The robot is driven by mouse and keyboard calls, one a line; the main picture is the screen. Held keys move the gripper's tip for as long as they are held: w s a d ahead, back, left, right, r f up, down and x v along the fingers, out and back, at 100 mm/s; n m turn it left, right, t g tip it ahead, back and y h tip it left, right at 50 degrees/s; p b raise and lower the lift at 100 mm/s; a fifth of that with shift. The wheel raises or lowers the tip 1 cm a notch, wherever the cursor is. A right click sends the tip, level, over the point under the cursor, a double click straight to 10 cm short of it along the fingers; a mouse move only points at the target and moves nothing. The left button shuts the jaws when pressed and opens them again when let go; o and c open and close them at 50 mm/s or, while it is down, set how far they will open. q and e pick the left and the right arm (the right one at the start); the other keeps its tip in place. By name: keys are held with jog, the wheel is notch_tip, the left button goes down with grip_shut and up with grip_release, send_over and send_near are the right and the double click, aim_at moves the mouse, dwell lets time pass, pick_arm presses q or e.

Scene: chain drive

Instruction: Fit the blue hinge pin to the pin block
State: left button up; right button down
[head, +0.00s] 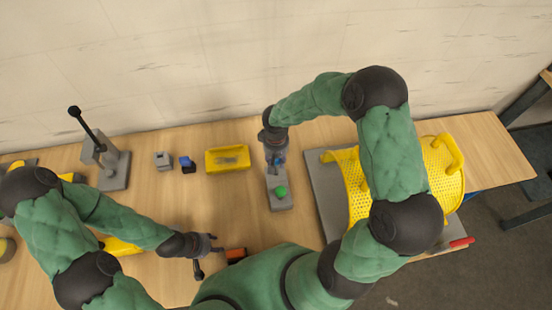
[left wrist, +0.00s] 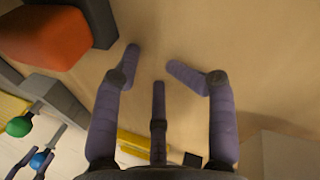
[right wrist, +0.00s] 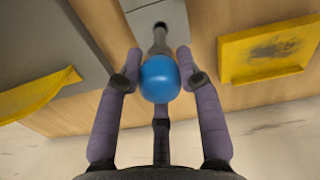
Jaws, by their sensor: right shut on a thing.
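The blue hinge pin has a round blue head (right wrist: 160,80) and a grey shaft. In the right wrist view my right gripper (right wrist: 160,68) is shut around the head, with the shaft pointing away toward a grey block. The grey pin block (head: 280,203) stands at the table's middle in the head view, with a green ball-headed pin (head: 281,190) on it. My right gripper (head: 276,160) is at the block's far end. I cannot tell whether the shaft is in a hole. My left gripper (left wrist: 155,62) is open and empty, low over the table's near side.
An orange block (head: 236,254) on a dark base is beside my left gripper. A yellow tray (head: 227,159), a small blue piece (head: 187,163), a grey block (head: 163,160) and a lever stand (head: 112,170) lie left. A yellow perforated guard (head: 430,190) on a grey plate stands right.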

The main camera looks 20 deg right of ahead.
pick_arm(q)
jog(key=shift+f, duration=0.35)
pick_arm(e)
jog(key=shift+f, duration=0.3)
